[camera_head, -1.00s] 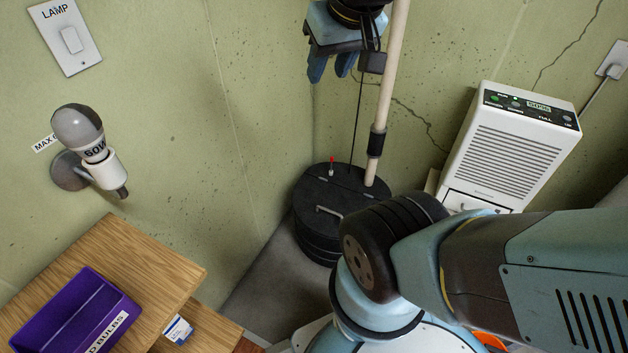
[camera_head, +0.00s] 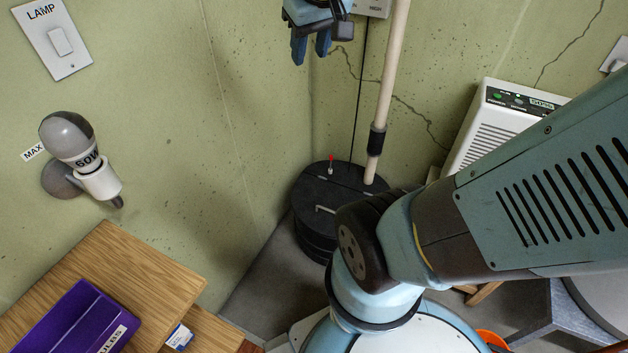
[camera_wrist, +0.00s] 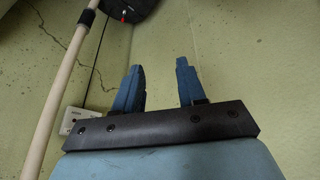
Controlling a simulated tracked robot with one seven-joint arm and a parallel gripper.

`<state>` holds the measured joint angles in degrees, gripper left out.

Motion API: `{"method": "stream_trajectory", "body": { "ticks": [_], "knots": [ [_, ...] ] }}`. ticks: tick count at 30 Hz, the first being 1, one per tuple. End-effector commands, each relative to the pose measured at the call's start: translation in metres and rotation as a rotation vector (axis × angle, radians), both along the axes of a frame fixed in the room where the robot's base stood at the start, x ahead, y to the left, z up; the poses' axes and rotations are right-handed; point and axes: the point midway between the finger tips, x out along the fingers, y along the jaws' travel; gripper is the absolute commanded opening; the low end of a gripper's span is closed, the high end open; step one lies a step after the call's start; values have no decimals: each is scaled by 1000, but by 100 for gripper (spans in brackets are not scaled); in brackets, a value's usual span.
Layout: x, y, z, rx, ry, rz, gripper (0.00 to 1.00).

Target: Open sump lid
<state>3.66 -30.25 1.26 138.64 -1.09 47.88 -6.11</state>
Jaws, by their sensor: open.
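The sump lid (camera_head: 318,188) is a round black cover on a black ribbed pit in the corner, and it lies closed. My gripper (camera_head: 311,50) is high above the lid, near the wall, pointing down, open and empty. In the wrist view my gripper's two blue fingers (camera_wrist: 158,88) are apart, and part of the lid (camera_wrist: 130,8) shows at the top edge.
A pale pipe (camera_head: 391,80) rises from the lid, close right of my gripper. A white dehumidifier (camera_head: 490,132) stands at the right. A bulb in a wall socket (camera_head: 75,145) and a wooden shelf (camera_head: 135,270) with a purple bin (camera_head: 85,320) are at the left.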

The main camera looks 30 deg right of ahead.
Motion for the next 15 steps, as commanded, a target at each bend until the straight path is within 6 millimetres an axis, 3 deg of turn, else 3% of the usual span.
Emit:
{"method": "stream_trajectory", "body": {
  "ticks": [8,15],
  "knots": [
    [69,-24,-31,-52,89,61,40],
    [123,-48,-72,-82,161,123,40]
  ]
}}
